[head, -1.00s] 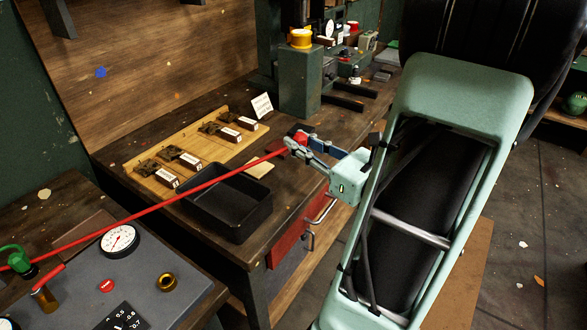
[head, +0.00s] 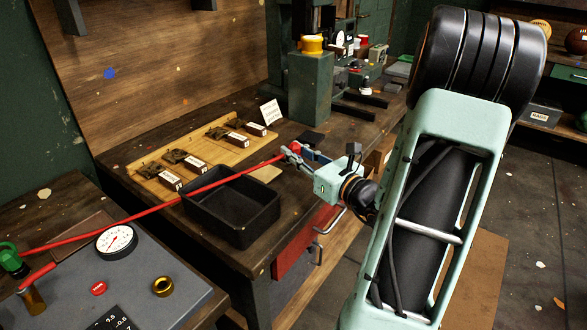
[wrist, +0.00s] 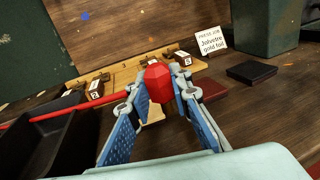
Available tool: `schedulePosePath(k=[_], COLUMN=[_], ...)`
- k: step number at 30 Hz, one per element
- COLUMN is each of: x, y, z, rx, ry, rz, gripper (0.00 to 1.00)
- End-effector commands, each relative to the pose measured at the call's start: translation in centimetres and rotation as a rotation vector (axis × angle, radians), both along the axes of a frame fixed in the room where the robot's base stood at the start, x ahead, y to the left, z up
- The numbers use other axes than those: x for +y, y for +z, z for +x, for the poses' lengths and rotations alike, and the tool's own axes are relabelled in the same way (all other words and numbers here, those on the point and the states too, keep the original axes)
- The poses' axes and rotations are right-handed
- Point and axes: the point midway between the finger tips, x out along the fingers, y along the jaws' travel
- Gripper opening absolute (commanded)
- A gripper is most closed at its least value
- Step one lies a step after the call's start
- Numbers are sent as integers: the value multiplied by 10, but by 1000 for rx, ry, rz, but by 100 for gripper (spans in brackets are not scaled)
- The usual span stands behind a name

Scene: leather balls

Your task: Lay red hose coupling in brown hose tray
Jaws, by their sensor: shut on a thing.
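The red hose coupling (wrist: 158,82) is a faceted red piece between the fingertips of my gripper (wrist: 160,92), which is shut on it. In the head view my gripper (head: 291,153) holds it above the bench, just right of the black bin; the fingers mostly hide the coupling there. A red hose (head: 130,222) runs from it leftward across the bin to the green fitting at far left. A shallow brown tray (head: 68,233) lies on the left bench behind the gauge, partly hidden by the hose and panel; I take it as the brown hose tray.
A deep black bin (head: 250,228) stands at the bench's front edge. Behind it, a wooden board (head: 215,155) carries several labelled boxes. A dial gauge (head: 117,240), brass ring (head: 163,286) and green fitting (head: 10,258) are on the left. A green machine (head: 311,88) stands behind.

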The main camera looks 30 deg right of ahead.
Motion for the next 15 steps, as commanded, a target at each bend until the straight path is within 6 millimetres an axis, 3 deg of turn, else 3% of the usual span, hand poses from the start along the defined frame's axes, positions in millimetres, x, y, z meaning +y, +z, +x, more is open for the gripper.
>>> schedulePosePath(k=[8, 12, 15], x=[-1, -1, -1], y=[-19, -41, -45], z=[13, 12, 12], rx=[0, 2, -1], ry=[1, 0, 0], rz=[1, 4, 0], gripper=[0, 0, 0])
